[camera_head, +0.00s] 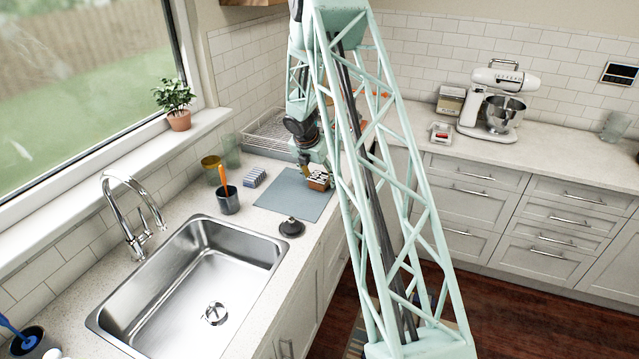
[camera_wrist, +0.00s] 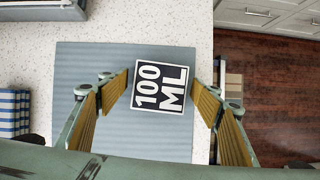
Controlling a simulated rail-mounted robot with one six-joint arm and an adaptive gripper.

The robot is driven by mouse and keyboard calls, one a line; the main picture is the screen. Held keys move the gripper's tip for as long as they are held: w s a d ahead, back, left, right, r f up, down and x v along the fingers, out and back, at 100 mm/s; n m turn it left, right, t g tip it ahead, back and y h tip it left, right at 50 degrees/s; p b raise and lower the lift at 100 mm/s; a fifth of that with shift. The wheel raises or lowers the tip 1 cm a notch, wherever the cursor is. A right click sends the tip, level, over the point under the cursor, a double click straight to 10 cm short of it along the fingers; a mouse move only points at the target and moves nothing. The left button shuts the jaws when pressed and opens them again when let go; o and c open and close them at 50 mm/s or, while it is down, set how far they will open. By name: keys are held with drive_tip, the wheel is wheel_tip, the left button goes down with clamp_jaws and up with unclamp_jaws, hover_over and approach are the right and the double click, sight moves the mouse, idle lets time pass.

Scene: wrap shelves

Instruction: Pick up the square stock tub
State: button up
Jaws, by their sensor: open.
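The square stock tub (camera_wrist: 163,88) sits on the grey mat, its square top facing me in the wrist view with a black and white "100 ML" label. It lies slightly turned. My gripper (camera_wrist: 160,97) is open, with one yellow-padded finger to the left of the tub and one to the right, and a gap shows on both sides. In the head view the tub (camera_head: 319,182) is small and partly hidden by my gripper (camera_head: 312,174), which is just above it on the mat.
The grey mat (camera_head: 283,197) lies on the counter beside the sink (camera_head: 200,290). A blue and white striped block (camera_head: 255,177) and a dark cup (camera_head: 228,200) stand left of it. A black plug (camera_head: 291,228) is in front. The counter edge drops off right.

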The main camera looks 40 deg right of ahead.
sight(321, 176)
drive_tip(key=shift+c, duration=0.7)
drive_tip(key=c, duration=0.9)
drive_tip(key=shift+r, duration=0.15)
drive_tip(key=shift+r+p, duration=0.3)
drive_tip(key=shift+r, duration=1.45)
drive_tip(key=shift+s+a, duration=0.15)
drive_tip(key=shift+s, duration=0.15)
drive_tip(key=s+a+b, duration=0.1)
drive_tip(key=s+a, duration=0.1)
drive_tip(key=s, duration=0.2)
drive_tip(key=s+a+r+b, duration=0.1)
drive_tip(key=s+a, duration=0.2)
drive_tip(key=s, duration=0.1)
drive_tip(key=s+a+b, duration=0.2)
drive_tip(key=s+a, duration=0.1)
drive_tip(key=s, duration=0.2)
drive_tip(key=shift+r, duration=0.15)
